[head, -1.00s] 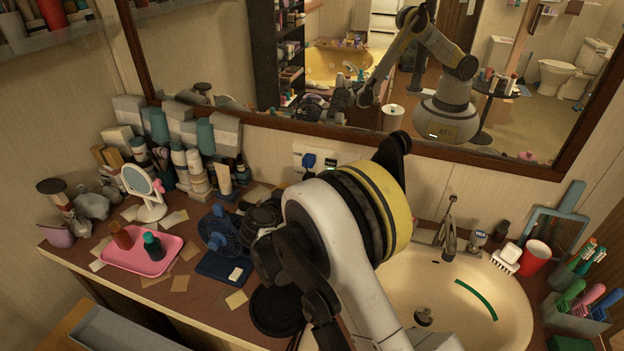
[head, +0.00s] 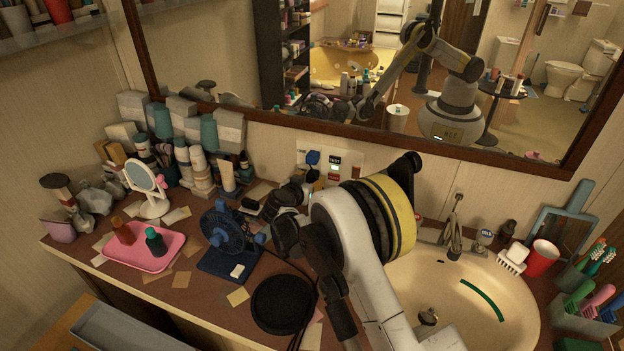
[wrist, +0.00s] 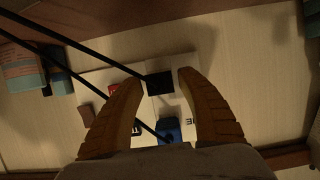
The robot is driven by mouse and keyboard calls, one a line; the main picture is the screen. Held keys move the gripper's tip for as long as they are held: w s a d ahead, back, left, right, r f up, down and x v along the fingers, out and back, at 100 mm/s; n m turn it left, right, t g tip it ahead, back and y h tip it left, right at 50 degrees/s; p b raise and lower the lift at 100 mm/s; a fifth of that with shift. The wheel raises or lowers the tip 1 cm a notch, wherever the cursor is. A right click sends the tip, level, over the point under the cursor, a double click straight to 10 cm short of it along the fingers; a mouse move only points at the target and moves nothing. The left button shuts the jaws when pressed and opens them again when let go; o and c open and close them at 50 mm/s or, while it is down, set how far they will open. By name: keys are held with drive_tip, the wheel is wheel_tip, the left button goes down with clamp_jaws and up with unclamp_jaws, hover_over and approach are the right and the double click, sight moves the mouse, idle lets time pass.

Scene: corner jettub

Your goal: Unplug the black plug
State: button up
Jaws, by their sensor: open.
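The black plug (wrist: 160,83) sits in the pale outlet plate in the wrist view, between and slightly beyond the tips of my gripper (wrist: 158,77). The two tan fingers are apart, one on each side, and do not visibly touch it. A black cord runs from the plug to the upper left. In the head view the black plug (head: 313,175) shows small, just below a blue plug (head: 312,158) on the same plate. The blue plug (wrist: 168,128) also shows in the wrist view, lower between the fingers. My arm hides the gripper's fingertips in the head view.
The outlet plate (head: 346,158) has a black TEST button and a red button (wrist: 113,90) beside the plugs. A blue fan (head: 226,230), a pink tray (head: 178,244) and several bottles stand left on the counter. The sink (head: 400,290) lies right; the mirror is above.

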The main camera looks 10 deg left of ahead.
drive_tip(key=shift+c, duration=0.4)
clamp_jaws()
drive_tip(key=shift+s, duration=0.15)
drive_tip(key=shift+s+a+b, duration=0.2)
drive_tip(key=shift+s+b, duration=0.05)
drive_tip(key=shift+s, duration=1.2)
drive_tip(key=shift+s+a+b, duration=0.2)
drive_tip(key=shift+s, duration=1.2)
